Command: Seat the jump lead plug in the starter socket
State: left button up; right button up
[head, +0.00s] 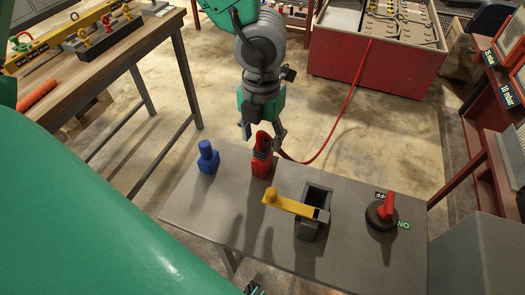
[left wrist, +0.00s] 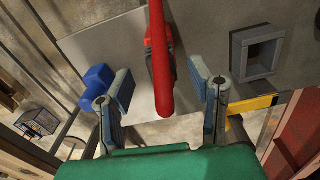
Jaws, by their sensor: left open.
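The red jump lead plug (head: 262,143) stands upright at the table's back edge, on or in a red block (head: 262,166). A red cable curves from its top. In the left wrist view the red plug and cable (left wrist: 161,75) run between the fingers. My left gripper (head: 263,131) is open, pointing down, with one finger on each side of the plug; I cannot tell whether they touch it. An open-topped grey box (head: 316,205), likely the starter socket, stands to the right; its square opening (left wrist: 258,54) is empty. My right gripper is not in view.
A yellow lever (head: 290,204) reaches left from the grey box. A blue knobbed block (head: 207,157) stands left of the plug, and a red rotary switch (head: 385,208) at the right. The cable runs to a red crate (head: 365,68) behind. The grey tabletop (head: 350,250) is bare in front.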

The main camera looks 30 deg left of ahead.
aim_at(262, 143)
pick_arm(q)
notch_tip(262, 143, down, 3)
jog(key=shift+a+r, duration=0.1)
jog(key=shift+a, duration=0.05)
jog(key=shift+f, duration=0.25)
jog(key=shift+d, duration=0.35)
jog(key=shift+r, duration=0.1)
jog(key=shift+c, duration=0.8)
jog(key=shift+d, duration=0.1)
grip_shut()
jog(key=shift+a, duration=0.2)
